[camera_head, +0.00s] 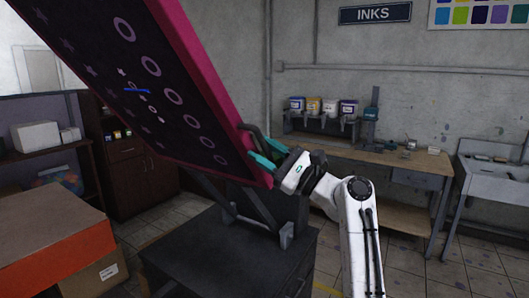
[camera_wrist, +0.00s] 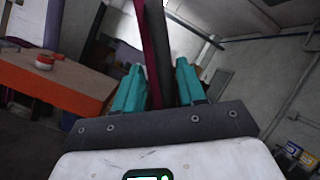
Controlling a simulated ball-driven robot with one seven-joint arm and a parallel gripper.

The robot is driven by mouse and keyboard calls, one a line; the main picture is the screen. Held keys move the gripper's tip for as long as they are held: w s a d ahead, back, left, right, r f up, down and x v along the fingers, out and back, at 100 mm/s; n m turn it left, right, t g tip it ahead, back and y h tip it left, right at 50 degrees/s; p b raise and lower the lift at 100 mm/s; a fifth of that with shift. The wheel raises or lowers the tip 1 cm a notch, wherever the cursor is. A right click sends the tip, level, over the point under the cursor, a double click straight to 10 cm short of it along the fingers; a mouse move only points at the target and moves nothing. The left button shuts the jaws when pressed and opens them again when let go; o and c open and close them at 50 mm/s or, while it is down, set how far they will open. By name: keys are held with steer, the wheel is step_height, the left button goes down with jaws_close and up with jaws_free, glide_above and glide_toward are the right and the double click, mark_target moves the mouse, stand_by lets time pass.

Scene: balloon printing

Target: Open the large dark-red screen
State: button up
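The large dark-red screen (camera_head: 200,75) is raised and steeply tilted in the head view, its dark, patterned underside showing rings and stars. Its lower right edge is near the black stand (camera_head: 230,250), joined by hinged struts. A dark handle (camera_head: 250,131) sticks out at that edge. My gripper (camera_head: 268,155) is at the handle, its teal fingers closed about it. In the wrist view my gripper (camera_wrist: 160,85) has the dark handle bar (camera_wrist: 168,45) between its fingers, with the crimson frame (camera_wrist: 152,50) just behind. The exact contact of the fingertips is partly hidden.
An orange-topped box (camera_head: 50,240) is at the front left. A wooden workbench (camera_head: 390,160) with ink tubs (camera_head: 330,106) stands at the back wall. A grey sink (camera_head: 495,170) is at the right. Shelves and a brown cabinet (camera_head: 125,165) are at the left. Floor at right is clear.

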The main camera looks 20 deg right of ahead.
stand_by(0.3)
steer(key=b+v, duration=0.3)
steer(key=v, duration=0.7)
steer(key=shift+s+d+b, duration=0.25)
steer(key=shift+d+b, duration=0.05)
steer(key=shift+b, duration=0.1)
steer(key=shift+f, duration=0.15)
